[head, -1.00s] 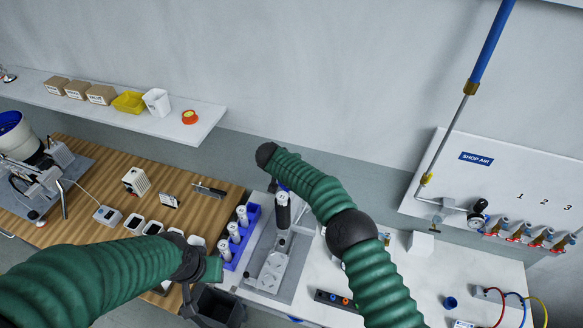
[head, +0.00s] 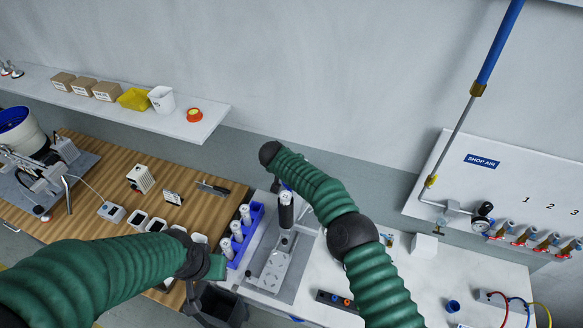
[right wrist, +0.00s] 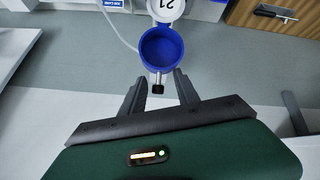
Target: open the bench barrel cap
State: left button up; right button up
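In the right wrist view, a round blue cup-like part (right wrist: 161,47) faces the camera with its hollow inside visible. A white round piece marked with digits (right wrist: 166,8) stands at its far rim, apparently a lid swung back; I cannot tell for sure whether this is the barrel cap. My right gripper (right wrist: 157,82) is open, its two dark fingers apart just short of the blue part. A small black-and-metal piece (right wrist: 157,86) shows between the fingertips; no grip is visible. In the head view my left gripper hangs over the bench front, its fingers unclear.
A blue rack with white-capped tubes (head: 237,238) stands left of a grey fixture plate (head: 272,268) with a dark upright tool (head: 286,208). A wooden bench (head: 195,219) lies left. A black bin (head: 226,303) is below. White worktop (head: 395,275) is partly free.

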jog(key=shift+s+a+r, duration=0.1)
jog(key=shift+s+r, duration=0.05)
jog(key=shift+r, duration=0.35)
jog(key=b+v, duration=0.5)
jog(key=v, duration=1)
jog(key=shift+s, duration=0.4)
